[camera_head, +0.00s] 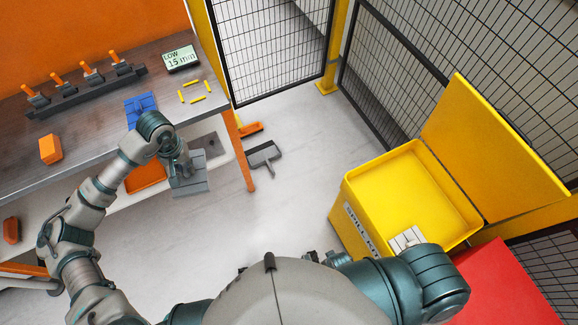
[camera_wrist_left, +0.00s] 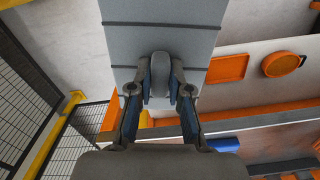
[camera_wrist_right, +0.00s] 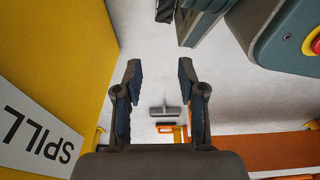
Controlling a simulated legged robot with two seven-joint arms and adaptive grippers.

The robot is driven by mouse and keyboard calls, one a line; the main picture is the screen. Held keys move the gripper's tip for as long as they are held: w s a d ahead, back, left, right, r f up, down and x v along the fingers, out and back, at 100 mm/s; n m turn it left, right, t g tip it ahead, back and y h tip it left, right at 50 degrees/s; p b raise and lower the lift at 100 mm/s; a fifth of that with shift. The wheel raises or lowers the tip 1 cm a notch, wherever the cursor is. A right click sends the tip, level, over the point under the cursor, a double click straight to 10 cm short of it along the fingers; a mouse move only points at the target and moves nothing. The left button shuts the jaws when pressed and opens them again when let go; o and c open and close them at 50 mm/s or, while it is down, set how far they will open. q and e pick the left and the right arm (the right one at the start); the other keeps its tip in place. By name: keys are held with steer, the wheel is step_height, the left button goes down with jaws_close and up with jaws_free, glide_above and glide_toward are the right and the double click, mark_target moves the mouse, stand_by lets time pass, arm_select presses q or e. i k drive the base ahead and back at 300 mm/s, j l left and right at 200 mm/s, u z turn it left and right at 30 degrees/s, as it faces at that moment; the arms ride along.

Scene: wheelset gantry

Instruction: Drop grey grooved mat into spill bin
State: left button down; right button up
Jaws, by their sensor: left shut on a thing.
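The grey grooved mat (camera_head: 190,186) hangs below my left gripper (camera_head: 180,160), in front of the workbench edge. In the left wrist view, my left gripper (camera_wrist_left: 160,80) is shut on a raised tab of the mat (camera_wrist_left: 160,40). The yellow spill bin (camera_head: 352,205) stands at the right with its lid (camera_head: 490,150) open, well apart from the mat. The bin's side also shows in the right wrist view (camera_wrist_right: 60,60). My right gripper (camera_wrist_right: 160,75) is open and empty beside the bin. The head view does not clearly show its fingers.
The workbench (camera_head: 95,125) carries a blue piece (camera_head: 141,108), an orange block (camera_head: 50,149), yellow sticks (camera_head: 191,98) and a display (camera_head: 181,59). A pale ribbed object (camera_head: 406,238) shows at the bin's near corner.

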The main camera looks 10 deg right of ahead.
mark_target(396, 211)
steer(key=z, duration=2.1)
